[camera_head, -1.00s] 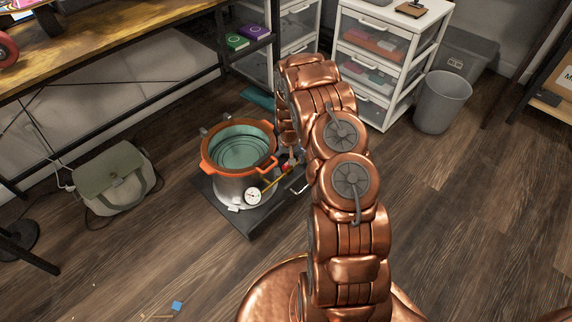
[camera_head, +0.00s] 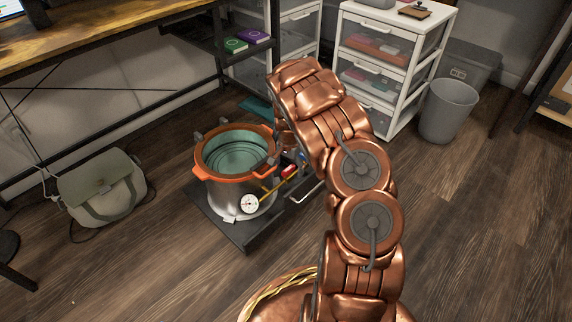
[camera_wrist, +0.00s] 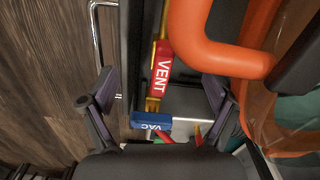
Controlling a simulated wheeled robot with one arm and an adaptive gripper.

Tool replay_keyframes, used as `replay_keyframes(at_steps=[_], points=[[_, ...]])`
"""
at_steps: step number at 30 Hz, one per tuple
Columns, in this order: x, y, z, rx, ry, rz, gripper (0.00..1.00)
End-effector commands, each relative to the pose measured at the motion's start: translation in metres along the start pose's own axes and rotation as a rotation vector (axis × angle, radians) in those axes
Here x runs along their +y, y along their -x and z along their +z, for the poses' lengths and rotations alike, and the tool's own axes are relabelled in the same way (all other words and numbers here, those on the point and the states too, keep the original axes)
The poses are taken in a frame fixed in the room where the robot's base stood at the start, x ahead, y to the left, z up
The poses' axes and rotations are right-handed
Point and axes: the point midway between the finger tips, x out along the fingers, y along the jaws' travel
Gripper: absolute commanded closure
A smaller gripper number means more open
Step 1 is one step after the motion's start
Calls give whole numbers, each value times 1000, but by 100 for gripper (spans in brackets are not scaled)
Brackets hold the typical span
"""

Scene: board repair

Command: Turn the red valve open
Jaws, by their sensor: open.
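The red valve handle (camera_wrist: 162,68), marked VENT, lies lengthwise along a brass fitting in the wrist view, between my open fingers and apart from both. A blue handle (camera_wrist: 151,122), marked VAC, sits just below the red one in the wrist view. My gripper (camera_wrist: 157,82) is open and empty, one finger on each side of the red handle. In the head view its fingers are mostly hidden by my arm.
A steel pot with an orange rim (camera_head: 205,170) and a dial gauge (camera_head: 249,204) stands on a dark base plate (camera_head: 232,236). Its orange handle (camera_wrist: 215,50) is close to my right finger. A metal bar handle (camera_wrist: 96,35) is at left. Open floor lies in front.

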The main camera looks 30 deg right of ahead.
Motion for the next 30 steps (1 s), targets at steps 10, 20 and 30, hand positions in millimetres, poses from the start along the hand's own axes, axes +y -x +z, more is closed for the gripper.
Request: replay_keyframes(at_steps=[10, 20, 30], points=[[-1, -3, -2, 4, -153, -2, 10], [-1, 29, 0, 0, -195, -2, 10], [-2, 82, 0, 3, -194, -4, 10]])
